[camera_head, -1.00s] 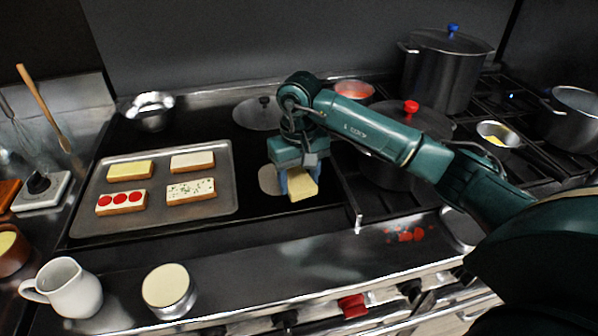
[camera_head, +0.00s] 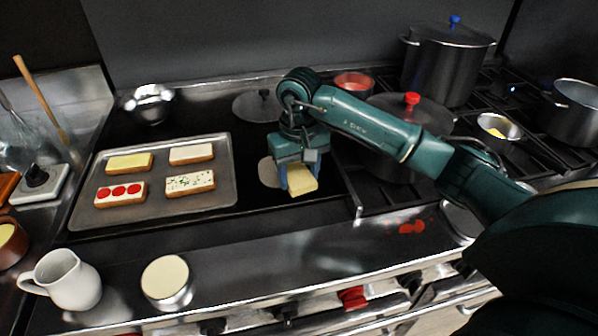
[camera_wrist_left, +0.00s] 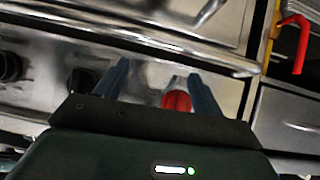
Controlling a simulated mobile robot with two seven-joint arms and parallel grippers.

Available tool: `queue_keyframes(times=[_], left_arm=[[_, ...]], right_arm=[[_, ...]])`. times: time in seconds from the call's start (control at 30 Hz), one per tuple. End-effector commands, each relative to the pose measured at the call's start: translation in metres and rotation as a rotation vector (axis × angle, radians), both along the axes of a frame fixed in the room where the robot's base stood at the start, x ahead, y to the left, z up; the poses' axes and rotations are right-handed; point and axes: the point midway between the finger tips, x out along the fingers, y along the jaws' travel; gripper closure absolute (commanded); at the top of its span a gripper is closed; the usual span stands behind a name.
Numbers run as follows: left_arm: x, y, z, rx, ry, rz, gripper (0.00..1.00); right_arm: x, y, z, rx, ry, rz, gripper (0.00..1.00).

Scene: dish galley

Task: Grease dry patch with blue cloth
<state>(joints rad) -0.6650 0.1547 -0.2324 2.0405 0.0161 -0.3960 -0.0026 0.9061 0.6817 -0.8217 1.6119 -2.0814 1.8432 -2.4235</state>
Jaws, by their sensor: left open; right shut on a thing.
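A pale grey round patch (camera_head: 268,172) lies on the dark griddle, partly hidden by my right gripper. My right gripper (camera_head: 299,178) is shut on a pale yellow block (camera_head: 303,187), just to the right of the patch. Whether the block touches the surface I cannot tell. No blue cloth shows clearly; the blue parts at the block look like gripper fingers. In the left wrist view my left gripper (camera_wrist_left: 158,70) is open, with a red knob (camera_wrist_left: 177,101) showing between its fingers, in front of the stove face.
A tray (camera_head: 222,205) with several topped slices is left of the patch. A white jug (camera_head: 65,280) and a cream-topped round tin (camera_head: 166,279) stand in front. A lid (camera_head: 255,106) lies behind. Pots, including a large one (camera_head: 444,70), stand on the right.

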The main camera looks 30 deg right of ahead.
Motion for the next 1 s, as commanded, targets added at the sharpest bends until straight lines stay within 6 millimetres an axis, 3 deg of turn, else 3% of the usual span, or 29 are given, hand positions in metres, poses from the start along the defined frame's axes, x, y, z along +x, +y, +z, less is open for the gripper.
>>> queue_keyframes(times=[1.0], left_arm=[[0.0,0.0,-0.022,0.002,-0.002,-0.002,0.32]], right_arm=[[0.004,-0.001,-0.019,0.001,-0.001,-0.001,0.64]])
